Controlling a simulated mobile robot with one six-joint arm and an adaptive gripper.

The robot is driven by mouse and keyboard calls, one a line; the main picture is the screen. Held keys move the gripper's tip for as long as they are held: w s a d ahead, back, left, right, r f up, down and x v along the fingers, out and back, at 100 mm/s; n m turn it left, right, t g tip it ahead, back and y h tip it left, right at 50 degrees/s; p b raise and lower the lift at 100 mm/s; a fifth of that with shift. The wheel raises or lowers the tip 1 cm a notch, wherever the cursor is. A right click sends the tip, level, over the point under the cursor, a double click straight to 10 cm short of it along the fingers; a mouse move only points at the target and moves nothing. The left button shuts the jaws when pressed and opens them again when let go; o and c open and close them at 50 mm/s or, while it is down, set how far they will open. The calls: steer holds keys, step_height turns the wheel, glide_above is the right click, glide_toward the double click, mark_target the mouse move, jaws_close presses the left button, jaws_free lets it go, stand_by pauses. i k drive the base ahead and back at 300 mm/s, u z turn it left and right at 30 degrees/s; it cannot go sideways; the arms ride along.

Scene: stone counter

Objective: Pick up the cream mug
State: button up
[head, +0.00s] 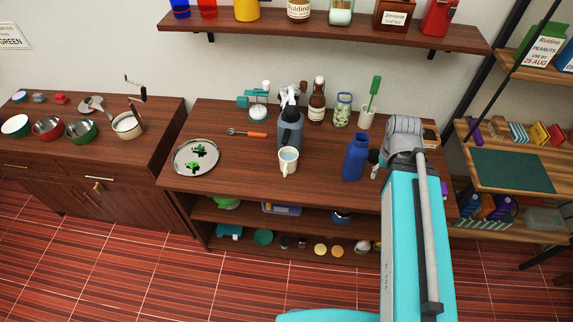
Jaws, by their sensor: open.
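The cream mug (287,166) stands upright near the front edge of the dark wooden counter (235,175), just in front of a blue-grey jug (291,135). The mug's inside looks pale blue-grey. My gripper (377,164) is to the right of the mug, beyond a blue bottle (355,158), and clear of the mug. It is small in the picture and partly hidden by my wrist. It is open, and I see nothing held in it.
A round metal tray (178,165) with green pieces lies at the left. A red-handled tool (255,135) lies behind the mug's left. A brown bottle (317,105), patterned jar (342,112) and cup with green utensil (366,116) line the back. Counter left of the mug is clear.

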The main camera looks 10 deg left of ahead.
mark_target(288, 156)
steer(key=u, duration=0.05)
steer(key=k, duration=0.5)
steer(key=u, duration=0.65)
